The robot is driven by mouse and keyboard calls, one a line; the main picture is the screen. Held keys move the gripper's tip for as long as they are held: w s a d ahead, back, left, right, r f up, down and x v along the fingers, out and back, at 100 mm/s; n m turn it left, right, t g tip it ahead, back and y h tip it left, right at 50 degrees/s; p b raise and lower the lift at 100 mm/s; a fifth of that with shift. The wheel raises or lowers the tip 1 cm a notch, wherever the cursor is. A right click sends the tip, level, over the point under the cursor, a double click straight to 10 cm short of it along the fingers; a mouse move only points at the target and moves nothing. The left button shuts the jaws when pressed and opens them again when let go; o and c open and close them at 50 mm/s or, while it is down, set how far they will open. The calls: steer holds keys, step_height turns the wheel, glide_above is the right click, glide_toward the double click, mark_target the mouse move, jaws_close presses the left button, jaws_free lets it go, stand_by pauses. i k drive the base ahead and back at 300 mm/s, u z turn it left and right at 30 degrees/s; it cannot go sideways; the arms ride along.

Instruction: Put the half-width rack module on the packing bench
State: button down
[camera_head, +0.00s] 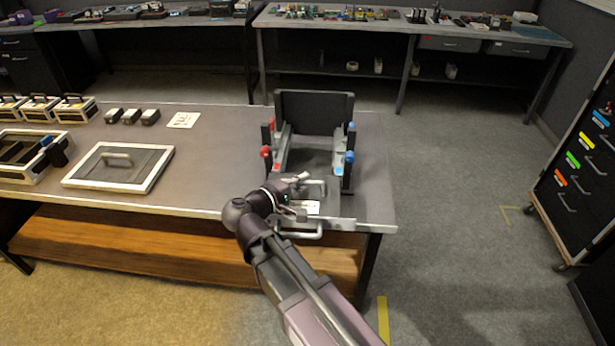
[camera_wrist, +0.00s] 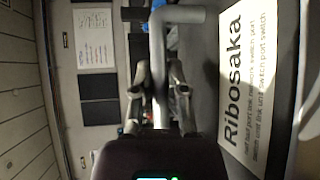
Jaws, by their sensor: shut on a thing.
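The half-width rack module shows as a dark, flat unit (camera_head: 321,207) at the front of an upright black rack frame (camera_head: 315,108). It has grey metal handles and a white label, which reads "Ribosaka" in the wrist view (camera_wrist: 250,80). My gripper (camera_head: 300,180) reaches over the bench front edge and is shut on a grey handle (camera_wrist: 159,62) between its two fingers (camera_wrist: 163,88). My wrist partly hides the module, so I cannot tell how far it sits in the rails. Which bench is the packing bench is not marked.
The near bench (camera_head: 215,150) carries a framed lid (camera_head: 120,166), an open case (camera_head: 25,155) and several small boxes at left. Rails with red and blue tabs (camera_head: 349,157) flank the rack. A drawer cabinet (camera_head: 585,160) stands at right; the grey floor between is clear.

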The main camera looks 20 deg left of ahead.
mark_target(206, 176)
steer(key=k, duration=1.35)
steer(key=u, duration=0.35)
steer(key=i, duration=0.75)
steer(key=u, duration=0.45)
steer(key=i, duration=1.1)
steer(key=z, duration=0.15)
